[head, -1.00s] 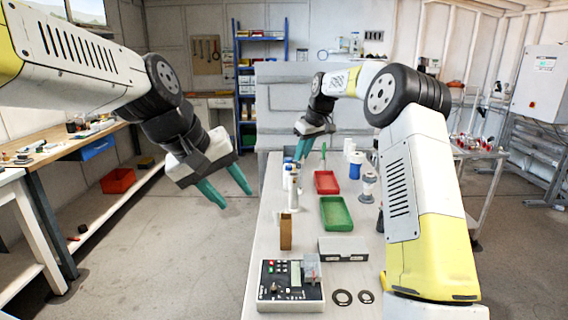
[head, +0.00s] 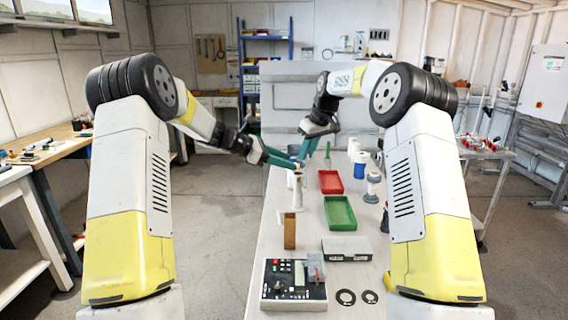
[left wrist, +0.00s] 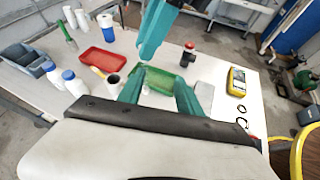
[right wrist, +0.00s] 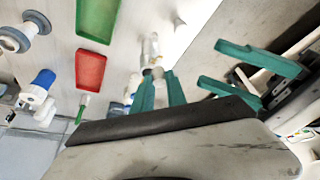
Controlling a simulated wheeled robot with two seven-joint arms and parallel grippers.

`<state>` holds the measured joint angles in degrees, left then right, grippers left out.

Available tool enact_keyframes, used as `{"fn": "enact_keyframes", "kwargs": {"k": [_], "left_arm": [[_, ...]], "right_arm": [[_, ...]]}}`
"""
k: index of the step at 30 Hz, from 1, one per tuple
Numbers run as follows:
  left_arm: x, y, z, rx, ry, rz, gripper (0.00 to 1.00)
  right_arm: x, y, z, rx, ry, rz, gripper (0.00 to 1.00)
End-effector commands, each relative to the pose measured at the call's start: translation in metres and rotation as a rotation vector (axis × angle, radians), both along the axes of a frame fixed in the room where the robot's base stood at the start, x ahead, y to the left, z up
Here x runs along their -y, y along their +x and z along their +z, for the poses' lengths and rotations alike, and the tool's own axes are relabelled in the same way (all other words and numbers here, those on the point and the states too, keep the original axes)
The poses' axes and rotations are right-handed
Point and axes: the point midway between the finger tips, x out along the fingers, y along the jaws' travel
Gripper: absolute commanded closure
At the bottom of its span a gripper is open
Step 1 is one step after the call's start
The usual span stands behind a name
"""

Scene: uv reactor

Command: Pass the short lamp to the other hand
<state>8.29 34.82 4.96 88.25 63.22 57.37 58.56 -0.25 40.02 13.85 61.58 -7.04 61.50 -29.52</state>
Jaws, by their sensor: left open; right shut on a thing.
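My right gripper (head: 307,149) is over the far left part of the table, fingers down. It also shows in the right wrist view (right wrist: 163,88), shut on a small pale piece (right wrist: 157,73), apparently the short lamp. The lamp is mostly hidden by the fingers, and I cannot make out its shape. My left gripper (head: 284,160) is open and comes in from the left, its fingertips close to the right gripper's fingers. In the left wrist view its open fingers (left wrist: 160,92) point toward the right gripper's teal fingers (left wrist: 158,28).
Below stand white upright parts (head: 295,190) near the table's left edge. A red tray (head: 331,182) and a green tray (head: 340,213) lie mid-table. A blue-and-white bottle (head: 361,165) stands right of them. A control box (head: 293,284) sits at the near end.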

Motion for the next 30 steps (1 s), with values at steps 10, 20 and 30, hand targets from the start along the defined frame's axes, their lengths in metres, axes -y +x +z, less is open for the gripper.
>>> {"fn": "enact_keyframes", "kwargs": {"k": [10, 20, 30], "left_arm": [[0.007, 0.031, -0.022, -0.097, -0.111, 0.073, 0.58], [0.058, 0.049, -0.045, -0.096, -0.108, 0.071, 0.58], [0.097, 0.064, -0.062, -0.095, -0.108, 0.072, 0.58]], "right_arm": [[0.000, 0.000, 0.000, 0.000, 0.000, 0.000, 1.00], [0.000, 0.000, 0.000, 0.000, 0.000, 0.000, 1.00], [0.000, 0.000, 0.000, 0.000, 0.000, 0.000, 1.00]]}}
